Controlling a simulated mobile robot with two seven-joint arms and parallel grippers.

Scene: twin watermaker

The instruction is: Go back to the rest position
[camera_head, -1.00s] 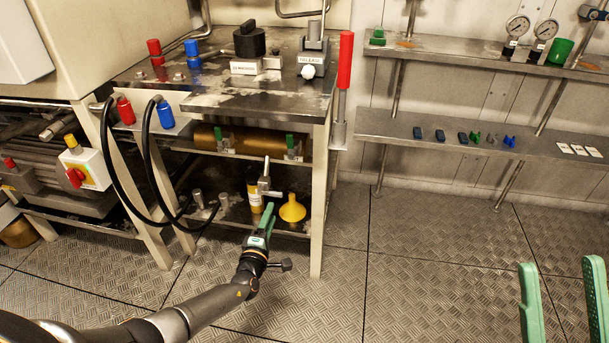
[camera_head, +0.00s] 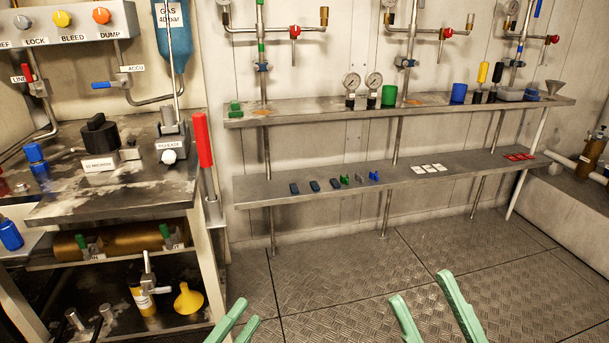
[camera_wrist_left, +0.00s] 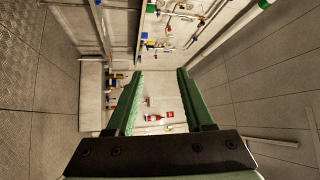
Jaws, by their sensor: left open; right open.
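My left gripper (camera_head: 246,313) shows as two green fingers at the bottom edge of the head view, right of the workbench. In the left wrist view (camera_wrist_left: 159,75) its fingers stand apart with nothing between them. My right gripper (camera_head: 420,286) shows as two green fingers at the bottom, further right. They are spread and empty. Both grippers appear in front of the floor and touch nothing visible. The rest of both arms is out of the head view.
The workbench (camera_head: 130,200) stands at left, with a red-handled lever (camera_head: 203,140) at its right edge and a yellow funnel (camera_head: 187,299) on its lower shelf. A two-level wall shelf (camera_head: 460,170) holds gauges, cups and small parts. The floor (camera_head: 350,270) before it is clear.

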